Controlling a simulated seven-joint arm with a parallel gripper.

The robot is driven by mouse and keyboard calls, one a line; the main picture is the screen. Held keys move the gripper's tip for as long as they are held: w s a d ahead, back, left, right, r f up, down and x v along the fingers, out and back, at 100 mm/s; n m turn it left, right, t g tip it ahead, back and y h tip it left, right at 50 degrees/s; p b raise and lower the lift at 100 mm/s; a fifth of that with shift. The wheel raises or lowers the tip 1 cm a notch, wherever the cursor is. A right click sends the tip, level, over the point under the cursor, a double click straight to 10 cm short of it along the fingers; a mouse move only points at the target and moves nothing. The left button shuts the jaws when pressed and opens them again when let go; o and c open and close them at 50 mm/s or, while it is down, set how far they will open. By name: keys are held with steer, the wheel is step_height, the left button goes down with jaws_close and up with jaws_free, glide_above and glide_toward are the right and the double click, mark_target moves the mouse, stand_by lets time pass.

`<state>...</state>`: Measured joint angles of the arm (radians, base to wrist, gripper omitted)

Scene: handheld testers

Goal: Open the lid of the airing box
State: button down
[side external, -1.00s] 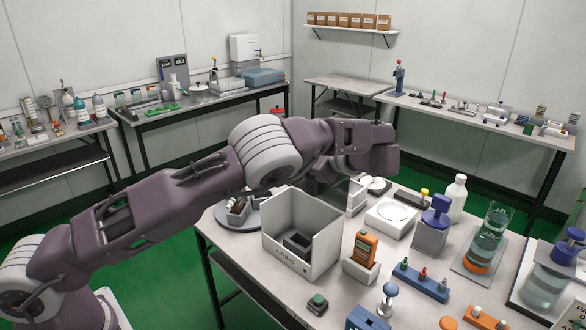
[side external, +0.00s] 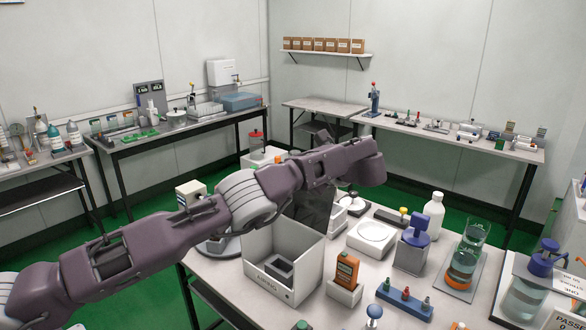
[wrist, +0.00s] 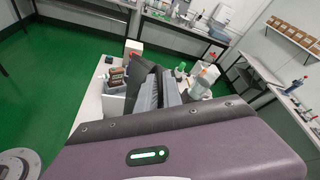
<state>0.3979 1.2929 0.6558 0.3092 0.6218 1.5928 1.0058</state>
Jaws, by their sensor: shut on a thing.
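The airing box (side external: 290,288) is a pale open-topped box with lettering on its front, on the near table. A small dark grey block (side external: 280,268) lies inside it. A dark, see-through panel, apparently the lid (side external: 314,208), stands steeply raised at the box's back right edge, below my wrist. My gripper (wrist: 162,90) shows in the wrist view as grey ridged fingers beside a dark panel. It is shut on what looks like the lid. In the side view my arm hides the fingertips, so the exact contact is not visible.
An orange meter (side external: 346,271) stands in a pale holder right of the box. A white dish unit (side external: 371,237), a blue-topped block (side external: 415,243), a white bottle (side external: 433,217) and a glass beaker (side external: 466,255) stand farther right. A round grey plate is partly hidden behind the box.

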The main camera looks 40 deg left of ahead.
steer(key=shift+d+f, duration=0.1)
steer(key=shift+f, duration=0.15)
steer(key=c, duration=1.5)
jaws_free()
steer(key=shift+r, duration=0.1)
